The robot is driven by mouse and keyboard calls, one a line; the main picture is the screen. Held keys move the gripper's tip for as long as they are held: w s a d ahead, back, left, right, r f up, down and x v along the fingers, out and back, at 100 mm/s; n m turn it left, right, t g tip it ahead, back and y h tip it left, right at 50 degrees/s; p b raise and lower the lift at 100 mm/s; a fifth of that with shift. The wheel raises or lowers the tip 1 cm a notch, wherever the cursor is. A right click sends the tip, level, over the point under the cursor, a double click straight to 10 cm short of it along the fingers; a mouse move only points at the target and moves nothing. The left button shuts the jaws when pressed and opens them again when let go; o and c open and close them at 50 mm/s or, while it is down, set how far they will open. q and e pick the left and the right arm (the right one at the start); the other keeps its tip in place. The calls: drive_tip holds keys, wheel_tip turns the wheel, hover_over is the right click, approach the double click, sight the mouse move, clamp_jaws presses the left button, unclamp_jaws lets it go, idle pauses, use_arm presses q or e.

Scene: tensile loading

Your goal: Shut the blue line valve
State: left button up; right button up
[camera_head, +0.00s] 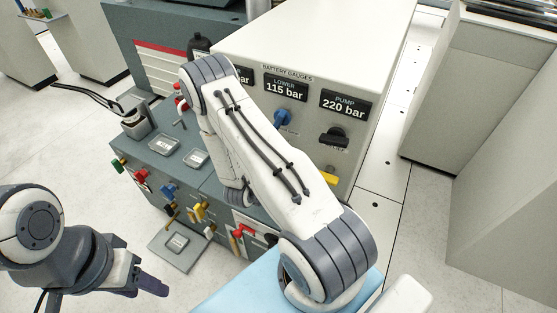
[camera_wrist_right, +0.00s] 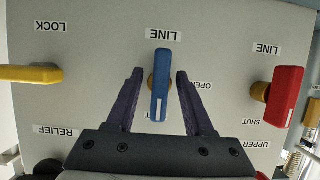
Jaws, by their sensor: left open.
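The blue line valve (camera_wrist_right: 160,84) shows in the right wrist view as a blue lever with a white stripe, on a grey panel below an upside-down LINE label. Its lever lies lengthwise between the fingers of my right gripper (camera_wrist_right: 156,90). The fingers are open, one on each side, with a gap to the lever on both sides. An OPEN label is right of the lever; another label below is partly covered. In the head view my right arm hides this valve and the right gripper. My left gripper (camera_head: 150,284) is open and empty at lower left, away from the cabinet.
A red LINE lever (camera_wrist_right: 285,97) is right of the blue one and a yellow LOCK lever (camera_wrist_right: 30,74) left. In the head view, a blue knob (camera_head: 282,117) and black knob (camera_head: 333,137) sit under the gauges. Several coloured valves line the low bench (camera_head: 150,158).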

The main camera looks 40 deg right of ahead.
drive_tip(key=v, duration=1)
drive_tip(key=shift+a, duration=0.2)
drive_tip(key=shift+s, duration=0.1)
